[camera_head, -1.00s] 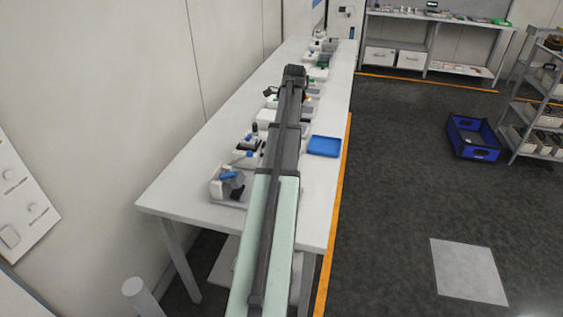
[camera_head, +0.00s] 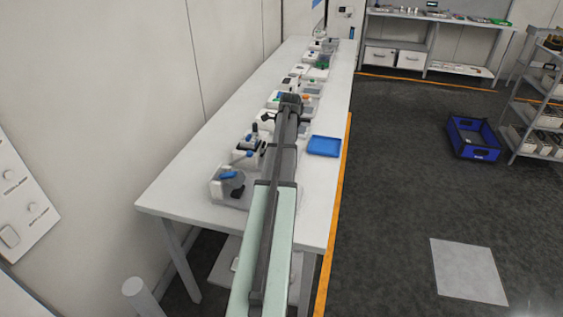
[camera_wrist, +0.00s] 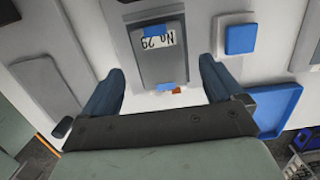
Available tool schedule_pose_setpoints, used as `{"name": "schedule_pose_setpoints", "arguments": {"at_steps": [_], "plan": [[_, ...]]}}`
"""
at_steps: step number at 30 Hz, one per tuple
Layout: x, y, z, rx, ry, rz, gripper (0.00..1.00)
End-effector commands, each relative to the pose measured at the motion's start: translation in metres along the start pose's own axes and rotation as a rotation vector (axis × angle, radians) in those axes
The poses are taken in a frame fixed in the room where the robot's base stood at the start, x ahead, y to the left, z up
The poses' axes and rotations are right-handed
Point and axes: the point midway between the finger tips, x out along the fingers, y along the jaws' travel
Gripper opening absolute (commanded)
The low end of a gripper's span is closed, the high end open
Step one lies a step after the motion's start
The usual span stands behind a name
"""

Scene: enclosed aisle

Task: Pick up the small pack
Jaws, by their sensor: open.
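No object can be surely picked out as the small pack. In the wrist view, a grey device (camera_wrist: 160,60) with a white label reading "No 29" upside down lies between and beyond my fingers. A small blue piece (camera_wrist: 166,87) and an orange-brown bit (camera_wrist: 177,91) show at its near edge. My gripper (camera_wrist: 161,68) is open, its two dark blue fingers spread wide with nothing held. In the head view my arm reaches along the white bench (camera_head: 180,190), and its dark end covers part of the row of devices.
A blue tray (camera_wrist: 280,108) lies to the right of my gripper; it also shows on the bench edge (camera_head: 324,146). A blue square (camera_wrist: 241,38) sits on a grey unit. A blue crate (camera_head: 472,137) stands on the floor by a shelf rack (camera_head: 540,100).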

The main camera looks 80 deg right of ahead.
Motion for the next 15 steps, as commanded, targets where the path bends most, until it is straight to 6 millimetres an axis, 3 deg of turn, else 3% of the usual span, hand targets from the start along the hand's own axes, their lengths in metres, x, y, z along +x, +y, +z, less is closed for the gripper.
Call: {"name": "schedule_pose_setpoints", "arguments": {"at_steps": [6,15], "plan": [[0.026,-0.001,0.0,0.0,0.0,0.001,0.94],[0.03,-0.001,0.0,0.0,0.0,0.0,0.94]]}}
